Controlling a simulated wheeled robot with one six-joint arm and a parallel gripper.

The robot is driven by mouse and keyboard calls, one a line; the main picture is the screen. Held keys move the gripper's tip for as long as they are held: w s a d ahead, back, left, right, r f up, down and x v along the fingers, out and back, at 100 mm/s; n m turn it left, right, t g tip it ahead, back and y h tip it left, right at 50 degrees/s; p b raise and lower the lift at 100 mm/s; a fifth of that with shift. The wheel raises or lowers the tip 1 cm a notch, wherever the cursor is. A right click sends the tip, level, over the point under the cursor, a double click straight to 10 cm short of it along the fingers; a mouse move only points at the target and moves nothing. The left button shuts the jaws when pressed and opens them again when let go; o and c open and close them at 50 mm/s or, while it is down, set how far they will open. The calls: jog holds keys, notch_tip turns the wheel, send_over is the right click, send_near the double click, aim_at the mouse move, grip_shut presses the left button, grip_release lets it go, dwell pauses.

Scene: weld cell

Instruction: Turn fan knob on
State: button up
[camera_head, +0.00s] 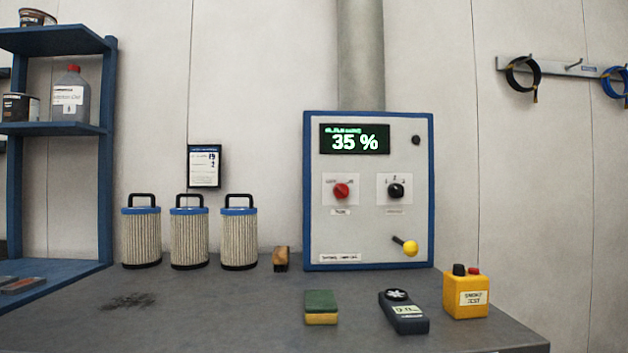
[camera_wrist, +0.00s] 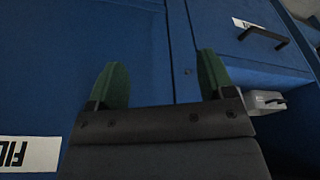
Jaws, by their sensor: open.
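A control panel (camera_head: 320,200) with a blue frame stands at the back of the bench, and its green display (camera_head: 354,139) reads 35 %. Below the display are a red knob (camera_head: 341,191) at left and a black knob (camera_head: 395,191) at right. The small labels are too blurred to tell which one is the fan knob. A yellow-tipped lever (camera_head: 410,248) sits at the lower right of the panel. My gripper (camera_wrist: 158,85) shows only in the wrist view, open and empty, its green fingers apart before blue cabinet fronts. The panel is not in the wrist view.
Several items stand on the grey bench (camera_head: 230,310): pleated filters (camera_head: 189,238), a brush (camera_head: 281,259), a green-yellow sponge (camera_head: 321,307), a dark handheld meter (camera_head: 403,312) and a yellow tester box (camera_head: 466,296). A blue shelf (camera_head: 107,150) rises at left. In the wrist view, a drawer handle (camera_wrist: 263,36) juts out.

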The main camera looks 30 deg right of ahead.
aim_at(342, 192)
notch_tip(342, 192, up, 29)
jog(key=w+p, duration=0.1)
jog(key=p, duration=2.4)
jog(key=w+d+r+t+p, duration=0.2)
jog(key=w+r+t+p, duration=0.1)
jog(key=w+r+p, duration=0.4)
jog(key=w+d+r+n+t+h+p, duration=0.1)
jog(key=w+d+r+t+h, duration=0.5)
jog(key=d, duration=0.5)
jog(key=w+d+r+t+h, duration=0.3)
jog(key=w+d+r, duration=0.4)
jog(key=w+d, duration=0.3)
jog(key=shift+t, duration=0.3)
jog(key=p+x, duration=0.1)
jog(key=x, duration=0.3)
jog(key=d+p+x, duration=0.1)
jog(key=x, duration=0.2)
jog(key=p+x, duration=0.1)
jog(key=x, duration=0.3)
jog(key=shift+s+d+r+p, duration=0.15)
jog(key=shift+d+r+p, duration=0.25)
jog(key=shift+w+d+f, duration=0.1)
jog(key=shift+w+d, duration=0.25)
jog(key=shift+w, duration=0.2)
jog(key=shift+c, duration=0.4)
jog(key=c, duration=0.8)
jog(key=shift+c, duration=0.2)
